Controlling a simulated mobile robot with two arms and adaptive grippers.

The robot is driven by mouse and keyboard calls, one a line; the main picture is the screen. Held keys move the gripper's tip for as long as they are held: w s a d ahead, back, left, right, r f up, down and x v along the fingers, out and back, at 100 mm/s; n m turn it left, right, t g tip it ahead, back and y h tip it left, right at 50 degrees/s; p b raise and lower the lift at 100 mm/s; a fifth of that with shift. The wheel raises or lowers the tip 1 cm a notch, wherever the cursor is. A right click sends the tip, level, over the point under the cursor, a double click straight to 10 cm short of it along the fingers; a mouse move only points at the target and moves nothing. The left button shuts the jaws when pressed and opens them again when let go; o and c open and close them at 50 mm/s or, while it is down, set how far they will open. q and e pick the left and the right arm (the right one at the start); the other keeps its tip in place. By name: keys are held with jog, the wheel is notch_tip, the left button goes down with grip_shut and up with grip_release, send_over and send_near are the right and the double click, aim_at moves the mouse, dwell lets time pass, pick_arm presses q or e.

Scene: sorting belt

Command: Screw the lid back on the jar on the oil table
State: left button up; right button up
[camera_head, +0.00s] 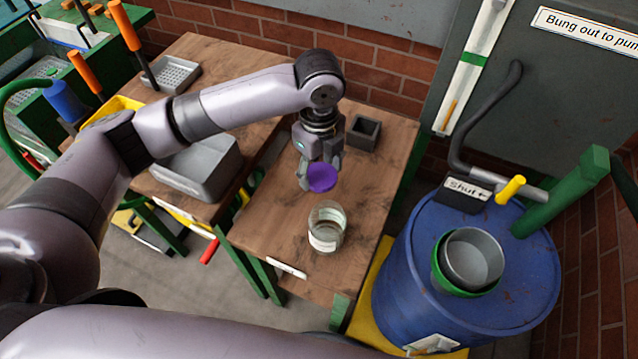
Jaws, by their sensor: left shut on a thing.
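The glass jar (327,227), with a pale label low on its side, stands upright and open on the wooden oil table (375,185). The purple lid (321,178) is in my left gripper (318,176), which is shut on it. The gripper holds the lid slightly tilted, above and behind the jar, apart from its rim. The gripper's fingers are partly hidden by the lid. My right gripper is not in the picture.
A blue drum (405,285) bearing a metal pot (472,258) is at right. A grey bin (197,167) sits on the left table. The tabletop around the jar is clear.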

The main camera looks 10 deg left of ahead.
aim_at(314, 174)
pick_arm(q)
notch_tip(314, 174, up, 10)
jog(key=shift+r, duration=0.2)
dwell(0.4)
jog(key=s+a+f+n, duration=0.2)
jog(key=s+a+n, duration=0.2)
jog(key=n, duration=0.8)
jog(key=s+a+f+n, duration=0.2)
jog(key=s+a+n, duration=0.3)
jog(key=n, duration=0.7)
jog(key=shift+n, duration=0.3)
